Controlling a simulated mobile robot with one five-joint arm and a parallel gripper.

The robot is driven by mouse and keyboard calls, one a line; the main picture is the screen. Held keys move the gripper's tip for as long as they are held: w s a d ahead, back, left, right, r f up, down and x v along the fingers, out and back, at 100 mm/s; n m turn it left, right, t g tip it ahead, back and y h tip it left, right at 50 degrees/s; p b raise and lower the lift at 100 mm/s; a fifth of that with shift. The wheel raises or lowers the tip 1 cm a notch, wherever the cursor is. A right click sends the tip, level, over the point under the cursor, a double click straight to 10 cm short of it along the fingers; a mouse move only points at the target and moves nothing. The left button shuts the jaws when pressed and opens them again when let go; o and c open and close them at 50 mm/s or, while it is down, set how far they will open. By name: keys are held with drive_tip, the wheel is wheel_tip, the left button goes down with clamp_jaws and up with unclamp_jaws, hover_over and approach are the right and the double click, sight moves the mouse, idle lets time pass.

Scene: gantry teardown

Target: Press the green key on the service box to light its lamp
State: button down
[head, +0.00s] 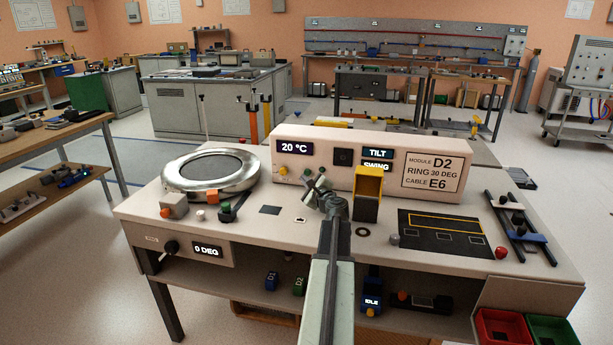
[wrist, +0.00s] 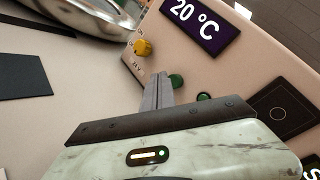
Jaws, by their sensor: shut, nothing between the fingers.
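The service box (head: 365,138) is a long cream box at the back of the bench, with a lit "20 °C" display at its left end. In the wrist view its front face (wrist: 235,75) holds a yellow knob (wrist: 143,47), a green key (wrist: 176,81) and a dark green round piece (wrist: 204,97) that looks like an unlit lamp. My gripper (wrist: 161,78) is shut and empty, its fingertips right beside the green key and overlapping its left edge in the picture. I cannot tell whether they touch it. In the head view my gripper (head: 317,184) partly hides this spot.
A round metal ring (head: 210,170) stands left of the box. A yellow-topped block (head: 368,185) stands just right of my arm, in front of the box. A black tray (head: 440,235) lies farther right.

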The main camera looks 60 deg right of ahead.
drive_tip(key=shift+w+d, duration=0.15)
drive_tip(key=shift+d, duration=0.25)
drive_tip(key=shift+w+d, duration=0.15)
drive_tip(key=shift+d, duration=0.3)
idle(0.6)
drive_tip(key=shift+s+a, duration=0.3)
drive_tip(key=shift+a, duration=0.6)
drive_tip(key=shift+s+a, duration=0.3)
drive_tip(key=shift+a, duration=0.65)
drive_tip(key=shift+s+a, duration=0.3)
drive_tip(key=shift+a, duration=0.7)
drive_tip(key=shift+s+a, duration=0.3)
drive_tip(key=shift+a, duration=0.65)
